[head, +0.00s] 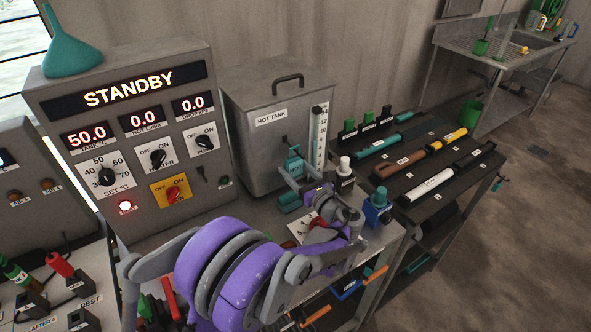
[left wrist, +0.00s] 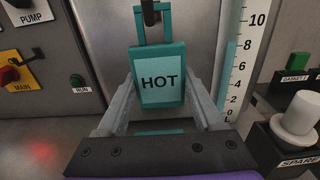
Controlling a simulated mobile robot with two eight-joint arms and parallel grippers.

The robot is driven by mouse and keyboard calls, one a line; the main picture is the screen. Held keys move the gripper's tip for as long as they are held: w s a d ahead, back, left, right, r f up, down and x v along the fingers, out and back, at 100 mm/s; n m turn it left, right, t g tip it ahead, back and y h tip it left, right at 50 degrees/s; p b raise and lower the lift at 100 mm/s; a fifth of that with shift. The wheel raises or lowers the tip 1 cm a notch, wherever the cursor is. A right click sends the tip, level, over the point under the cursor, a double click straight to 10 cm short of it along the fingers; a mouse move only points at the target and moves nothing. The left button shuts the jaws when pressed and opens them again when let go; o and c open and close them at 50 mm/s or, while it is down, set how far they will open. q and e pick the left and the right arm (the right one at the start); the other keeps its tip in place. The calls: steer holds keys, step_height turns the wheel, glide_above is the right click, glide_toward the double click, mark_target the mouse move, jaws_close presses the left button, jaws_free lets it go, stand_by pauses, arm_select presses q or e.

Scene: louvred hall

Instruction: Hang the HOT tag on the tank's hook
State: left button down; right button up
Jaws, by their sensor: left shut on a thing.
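The HOT tag (head: 294,167) is a teal plate with a loop on top, upright in front of the hot tank (head: 262,158). In the left wrist view the tag (left wrist: 162,92) faces me, with a finger of my left gripper (left wrist: 162,76) at each side edge. My left gripper (head: 293,176) is shut on it. The tank's dark hook (left wrist: 150,13) shows inside the opening of the tag's loop. I cannot tell whether the loop rests on the hook. My right gripper is not in view.
A level gauge (head: 319,135) stands right of the tag. The control panel (head: 128,107), reading STANDBY, stands close on the left. A tool rack (head: 395,192) lies farther right.

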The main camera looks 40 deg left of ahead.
arm_select(q)
jaws_free()
steer(key=v, duration=0.7)
steer(key=shift+b, duration=0.45)
steer(key=shift+d, duration=0.1)
steer(key=b+v, duration=0.1)
steer(key=v, duration=0.9)
steer(key=shift+s+d, duration=0.2)
steer(key=shift+d, duration=0.1)
steer(key=shift+f, duration=0.1)
